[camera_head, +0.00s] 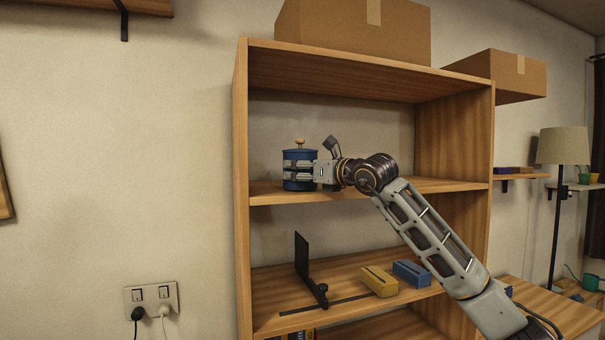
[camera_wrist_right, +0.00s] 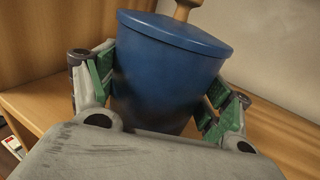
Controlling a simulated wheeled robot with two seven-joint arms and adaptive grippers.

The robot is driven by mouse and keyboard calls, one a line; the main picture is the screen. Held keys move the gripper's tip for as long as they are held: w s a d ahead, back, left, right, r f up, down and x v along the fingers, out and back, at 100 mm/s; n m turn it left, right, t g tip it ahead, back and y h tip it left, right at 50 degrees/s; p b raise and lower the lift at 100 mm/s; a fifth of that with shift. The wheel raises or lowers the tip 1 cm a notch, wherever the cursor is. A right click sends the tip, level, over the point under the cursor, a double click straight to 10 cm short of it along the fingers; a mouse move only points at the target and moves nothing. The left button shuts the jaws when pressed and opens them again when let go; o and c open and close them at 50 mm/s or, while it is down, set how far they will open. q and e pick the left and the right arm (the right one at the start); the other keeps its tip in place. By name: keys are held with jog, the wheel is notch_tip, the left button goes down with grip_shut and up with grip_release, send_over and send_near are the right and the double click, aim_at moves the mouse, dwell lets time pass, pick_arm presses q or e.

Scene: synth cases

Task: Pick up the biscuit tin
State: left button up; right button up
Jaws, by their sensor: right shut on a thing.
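The biscuit tin (camera_head: 299,156) is a blue round tin with a lid and a wooden knob. It is at the left part of the upper shelf board of the wooden bookcase, upright in the head view. My right gripper (camera_head: 300,173) reaches in from the right and is shut on its sides. In the right wrist view the tin (camera_wrist_right: 165,75) fills the space between the green finger pads of my right gripper (camera_wrist_right: 160,92). Whether the tin's base touches the board I cannot tell. My left gripper is not in view.
The upper shelf board (camera_head: 440,185) is otherwise clear. A black bookend (camera_head: 303,258), a yellow block (camera_head: 379,281) and a blue block (camera_head: 412,273) are on the shelf below. Cardboard boxes (camera_head: 350,28) sit on top. The bookcase's left side panel (camera_head: 241,180) stands close to the tin.

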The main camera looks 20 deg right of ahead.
jog(key=shift+d+r, duration=0.15)
jog(key=shift+r, duration=0.3)
notch_tip(320, 180, up, 6)
jog(key=shift+f+b, duration=0.15)
jog(key=shift+b, duration=0.3)
jog(key=shift+d, duration=0.35)
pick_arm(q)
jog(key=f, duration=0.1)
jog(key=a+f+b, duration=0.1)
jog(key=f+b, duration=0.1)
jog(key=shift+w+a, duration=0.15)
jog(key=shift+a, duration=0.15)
pick_arm(e)
jog(key=d, duration=1.9)
jog(key=shift+w, duration=0.3)
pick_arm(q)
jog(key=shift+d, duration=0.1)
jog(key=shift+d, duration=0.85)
